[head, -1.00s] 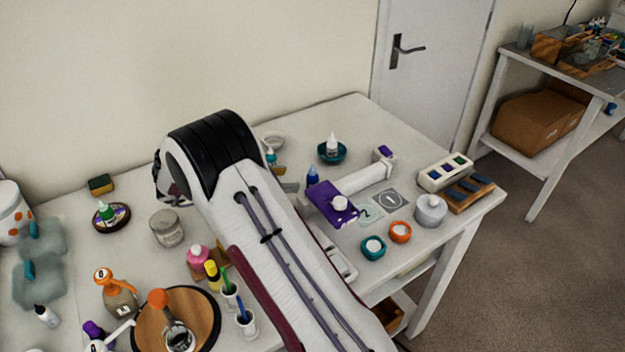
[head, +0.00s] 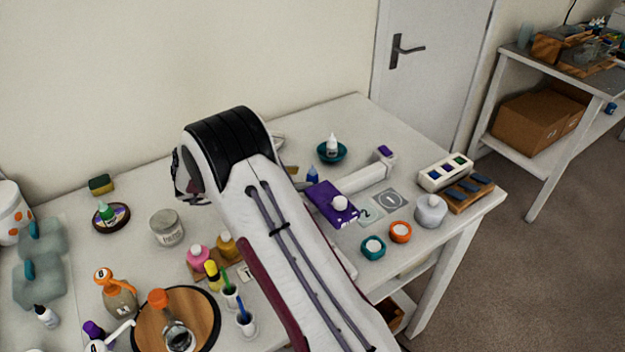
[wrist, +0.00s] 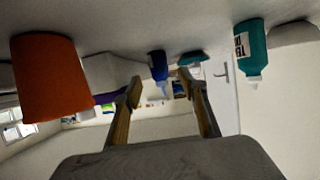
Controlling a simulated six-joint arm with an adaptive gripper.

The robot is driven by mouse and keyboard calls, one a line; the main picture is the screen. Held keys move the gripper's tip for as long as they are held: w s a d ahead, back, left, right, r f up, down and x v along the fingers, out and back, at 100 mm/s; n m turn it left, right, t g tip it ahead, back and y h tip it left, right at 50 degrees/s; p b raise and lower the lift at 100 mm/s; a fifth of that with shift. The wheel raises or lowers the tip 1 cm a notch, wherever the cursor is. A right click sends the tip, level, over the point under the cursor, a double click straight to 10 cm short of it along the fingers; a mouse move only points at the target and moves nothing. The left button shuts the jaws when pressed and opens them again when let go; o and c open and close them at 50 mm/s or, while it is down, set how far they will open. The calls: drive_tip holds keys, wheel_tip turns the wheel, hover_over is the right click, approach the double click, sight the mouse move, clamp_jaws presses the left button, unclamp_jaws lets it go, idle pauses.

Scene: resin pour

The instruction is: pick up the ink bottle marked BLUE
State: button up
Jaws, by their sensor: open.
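In the wrist view, which is upside down, a dark blue bottle (wrist: 157,62) with a paler nozzle shows beyond the fingertips, between the two fingers. My gripper (wrist: 164,92) is open, with nothing between its fingertips.
In the wrist view a teal labelled bottle (wrist: 250,50) is to the right and a large orange object (wrist: 48,80) to the left.

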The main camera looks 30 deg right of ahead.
sight(308, 175)
drive_tip(key=shift+x, duration=2)
drive_tip(key=shift+r, duration=0.1)
drive_tip(key=c, duration=1.2)
